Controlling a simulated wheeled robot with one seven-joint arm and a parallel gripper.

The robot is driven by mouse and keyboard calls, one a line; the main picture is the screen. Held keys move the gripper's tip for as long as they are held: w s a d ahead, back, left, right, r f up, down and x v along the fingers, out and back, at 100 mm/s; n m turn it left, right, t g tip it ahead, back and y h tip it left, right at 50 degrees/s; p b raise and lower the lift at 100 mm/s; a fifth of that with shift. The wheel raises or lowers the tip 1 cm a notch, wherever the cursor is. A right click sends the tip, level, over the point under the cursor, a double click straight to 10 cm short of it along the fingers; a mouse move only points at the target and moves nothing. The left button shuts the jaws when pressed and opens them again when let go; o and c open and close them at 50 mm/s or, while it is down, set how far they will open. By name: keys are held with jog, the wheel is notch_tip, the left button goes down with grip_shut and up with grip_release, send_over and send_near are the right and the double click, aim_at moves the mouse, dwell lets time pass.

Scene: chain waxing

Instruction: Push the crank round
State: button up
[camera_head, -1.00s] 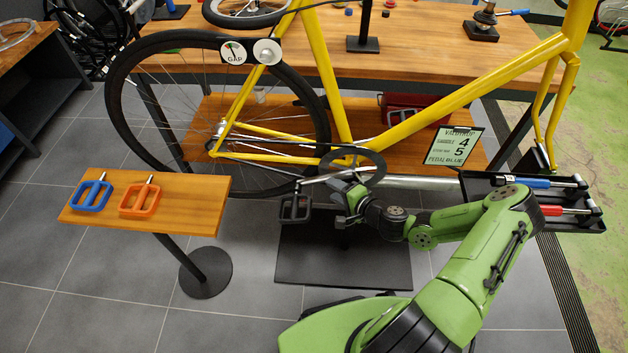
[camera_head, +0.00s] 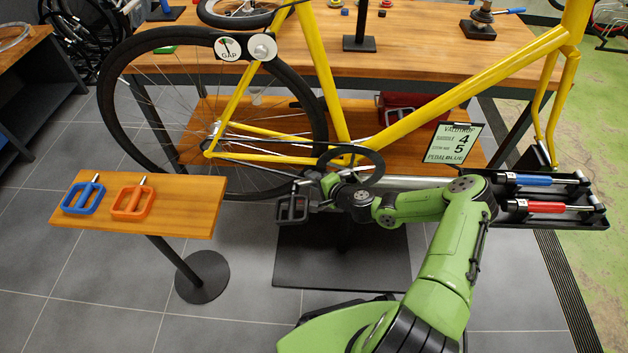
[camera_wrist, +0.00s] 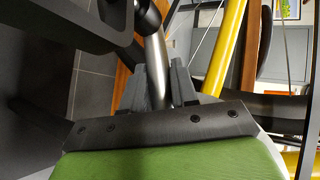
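The crank (camera_head: 312,178) is a slim metal arm at the yellow bicycle's bottom bracket, pointing left in the head view. A dark cage pedal (camera_head: 292,208) hangs at its outer end. The dark round chainring (camera_head: 372,152) is to the right of my gripper. My gripper (camera_head: 326,184) is at the crank, close to the pedal. In the wrist view, the two grey fingers of my gripper (camera_wrist: 160,88) stand apart with a silver bar (camera_wrist: 155,60), apparently the crank, between or just beyond them. Firm contact cannot be made out.
A small wooden stand (camera_head: 205,210) at left holds a blue pedal (camera_head: 83,197) and an orange pedal (camera_head: 132,202). A black tray (camera_head: 570,222) with blue and red tools is at right. A sign (camera_head: 452,145) stands behind my arm. The workbench (camera_head: 420,40) is behind the bicycle.

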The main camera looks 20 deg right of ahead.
grip_shut()
jog(key=shift+a+r+y+b, duration=0.1)
jog(key=shift+r+y+b, duration=0.2)
jog(key=shift+b, duration=0.1)
jog(key=shift+w+r+m+t, duration=0.1)
jog(key=shift+r+m+t, duration=0.3)
jog(key=shift+r, duration=0.2)
jog(key=o, duration=0.7)
grip_release()
jog(key=shift+f, duration=0.1)
jog(key=shift+o, duration=0.2)
